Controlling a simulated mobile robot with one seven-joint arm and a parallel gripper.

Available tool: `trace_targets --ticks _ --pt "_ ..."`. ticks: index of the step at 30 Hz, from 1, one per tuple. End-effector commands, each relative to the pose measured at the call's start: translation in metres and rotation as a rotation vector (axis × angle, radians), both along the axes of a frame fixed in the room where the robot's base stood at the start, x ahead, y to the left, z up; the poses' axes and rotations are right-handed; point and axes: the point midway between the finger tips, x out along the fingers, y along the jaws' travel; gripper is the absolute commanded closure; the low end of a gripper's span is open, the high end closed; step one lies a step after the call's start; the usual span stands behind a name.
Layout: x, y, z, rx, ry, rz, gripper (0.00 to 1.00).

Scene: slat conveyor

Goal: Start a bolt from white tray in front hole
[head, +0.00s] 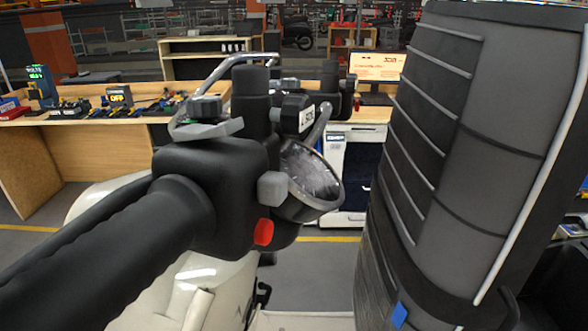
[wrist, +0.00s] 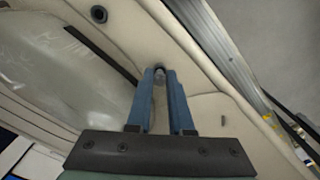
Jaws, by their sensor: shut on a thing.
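My gripper (wrist: 159,73) has two blue fingers, closed on a small grey bolt (wrist: 159,80) in the wrist view. The fingertips are over a cream panel (wrist: 203,72), near its inner edge. Whether the bolt touches the panel or stands at a hole there cannot be told, as the fingers cover that spot. A dark round hole (wrist: 98,13) with a rim shows in the panel at upper left, apart from the bolt. I cannot make out the white tray in either view.
In the head view, a black handlebar (head: 130,235) with a round mirror (head: 311,178) and red button (head: 263,232) stands close in front. A wooden bench (head: 110,115) with tools is behind. A metal rail (wrist: 222,45) runs beside the panel.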

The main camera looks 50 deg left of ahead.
Motion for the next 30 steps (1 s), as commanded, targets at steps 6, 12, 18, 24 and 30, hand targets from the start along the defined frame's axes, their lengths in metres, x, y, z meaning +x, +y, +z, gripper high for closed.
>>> trace_targets --ticks 6,12,18,24,30 --pt "0.0003 0.0001 -0.0054 0.0 0.0 0.0 1.0" --pt "0.0004 0.0001 -0.0086 0.0 0.0 -0.001 1.0" --pt "0.0001 0.0001 -0.0077 0.0 0.0 -0.029 1.0" --pt "-0.0004 0.0001 -0.0079 0.0 0.0 -0.213 1.0" --pt "-0.0004 0.0001 -0.0082 0.0 0.0 -0.264 1.0"
